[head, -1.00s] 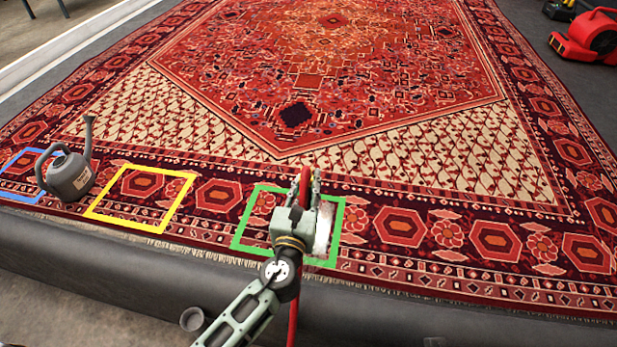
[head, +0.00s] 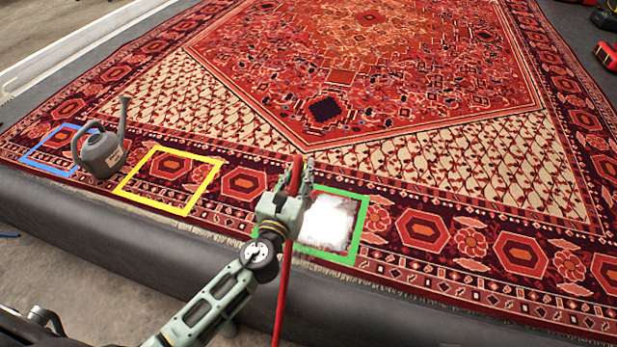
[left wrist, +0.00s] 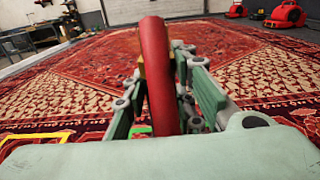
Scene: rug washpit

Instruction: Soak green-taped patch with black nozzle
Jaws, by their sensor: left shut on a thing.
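The green-taped patch (head: 345,254) is a square on the rug's front border. A bright white, foamy-looking area (head: 328,222) covers much of its inside. My left gripper (head: 302,172) is over the left side of this square, shut on a red hose or wand (head: 283,290) that hangs down past the rug's front edge. In the left wrist view the red hose (left wrist: 158,80) stands upright between the fingers, with bits of green tape (left wrist: 143,130) beyond. I cannot make out a black nozzle tip. My right gripper is not in view.
A grey watering can (head: 101,154) stands between the blue-taped square (head: 42,167) and the yellow-taped square (head: 147,203). The patterned rug (head: 440,80) lies on a raised dark platform (head: 120,245). Red blower-like machines (left wrist: 286,14) stand at the far right.

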